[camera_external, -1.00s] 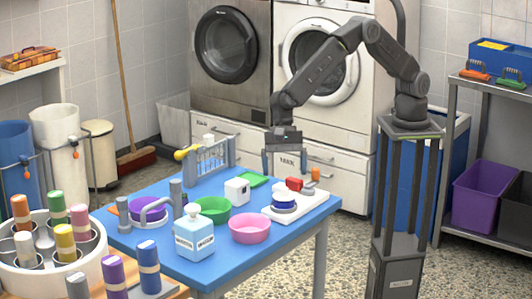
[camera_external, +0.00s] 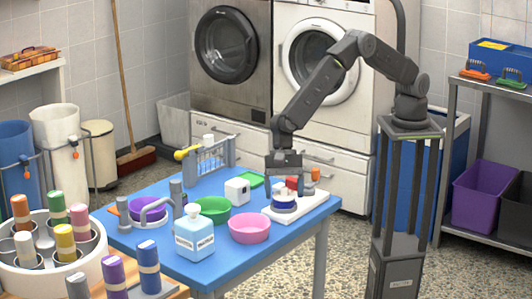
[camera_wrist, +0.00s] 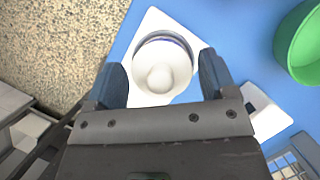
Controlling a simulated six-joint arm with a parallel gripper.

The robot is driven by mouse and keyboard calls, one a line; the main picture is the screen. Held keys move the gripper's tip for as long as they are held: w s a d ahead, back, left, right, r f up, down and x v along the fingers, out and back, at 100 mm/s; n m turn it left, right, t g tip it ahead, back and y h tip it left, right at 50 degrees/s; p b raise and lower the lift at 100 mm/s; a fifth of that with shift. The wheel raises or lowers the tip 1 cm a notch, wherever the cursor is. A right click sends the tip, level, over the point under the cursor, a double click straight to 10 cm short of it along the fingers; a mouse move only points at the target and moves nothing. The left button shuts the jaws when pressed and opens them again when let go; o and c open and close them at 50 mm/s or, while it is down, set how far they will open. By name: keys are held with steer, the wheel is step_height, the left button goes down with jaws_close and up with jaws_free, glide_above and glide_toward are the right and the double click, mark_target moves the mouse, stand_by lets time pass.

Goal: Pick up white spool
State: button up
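A white spool (camera_external: 284,200) with a blue band sits on a white board (camera_external: 306,206) near the right end of the blue table. In the wrist view the spool (camera_wrist: 161,66) is a round white disc with a raised middle knob and a thin blue rim, on the white board (camera_wrist: 150,22). My gripper (camera_external: 286,182) is above the board, pointing down. In the wrist view my gripper (camera_wrist: 163,80) is open, with its blue-grey fingers apart on either side of the spool's near part. Nothing is held. Whether the fingers touch it I cannot tell.
A red block (camera_external: 292,184) and an orange cylinder (camera_external: 315,174) are close to my gripper. A pink bowl (camera_external: 249,229), green bowl (camera_external: 214,210) and white cube (camera_external: 237,190) stand to the left. A bottle (camera_external: 194,236) stands at the front.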

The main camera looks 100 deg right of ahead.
steer(key=c, duration=0.6)
steer(key=shift+r, duration=0.1)
steer(key=shift+c, duration=0.2)
